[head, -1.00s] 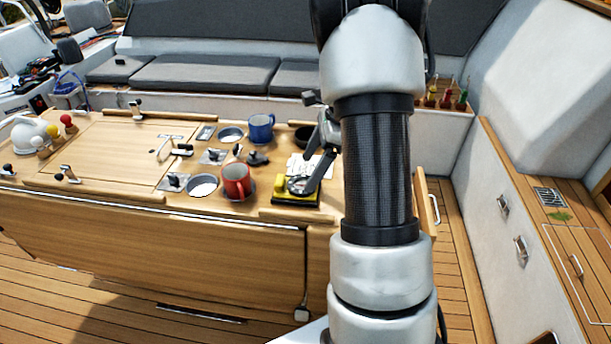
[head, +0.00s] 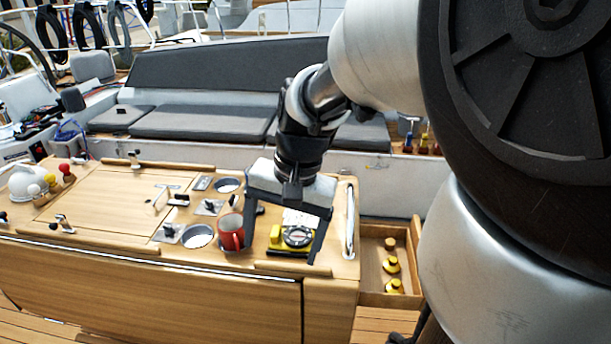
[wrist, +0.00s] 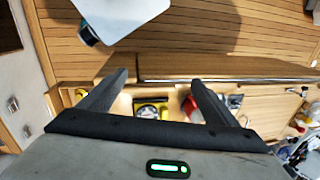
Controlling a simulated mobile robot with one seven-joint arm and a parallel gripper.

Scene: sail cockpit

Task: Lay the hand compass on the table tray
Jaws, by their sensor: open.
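The hand compass (head: 298,237), black with a round dial and yellow parts, lies at the right end of the wooden table top (head: 110,190). It is behind a low wooden front edge strip, near a white printed sheet (head: 300,217). I cannot clearly make out a separate tray under it. My gripper (head: 281,250) is open, pointing down, with its fingers seen on either side of the compass; whether they touch it I cannot tell. In the wrist view, the compass (wrist: 151,109) shows between the open fingers (wrist: 158,82), and nothing is held.
A red mug (head: 231,232) stands just left of the gripper. Cup holders and small fittings are further left. Grey bench seats (head: 200,122) lie behind the table.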

